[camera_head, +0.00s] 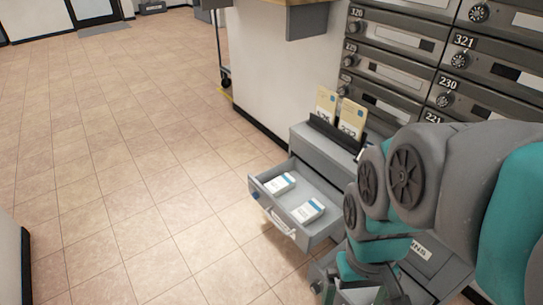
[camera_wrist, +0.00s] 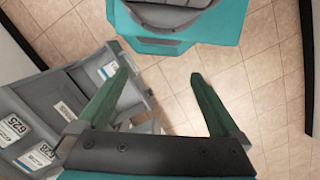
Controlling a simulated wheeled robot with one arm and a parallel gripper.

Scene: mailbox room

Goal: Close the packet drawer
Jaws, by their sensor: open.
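The packet drawer (camera_head: 268,203) is pulled out of a low grey cabinet (camera_head: 302,143) in the head view. Two white-and-blue packets, one (camera_head: 279,183) near the left side and one (camera_head: 308,210) towards the right, lie inside it. Its light handle (camera_head: 281,222) is on the front panel. My arm hides part of the cabinet. My gripper's two green fingers (camera_wrist: 159,63) are spread apart with nothing between them in the wrist view. The grey cabinet (camera_wrist: 30,98) is beside them on the left. In the head view my gripper is low, right of the drawer and partly cut off.
Two yellow cards (camera_head: 326,104) stand in a dark holder on the cabinet top. A wall of numbered grey mailboxes (camera_head: 395,68) rises behind. A cart (camera_head: 223,75) stands farther back. The tiled floor (camera_head: 130,170) in front and to the left is clear.

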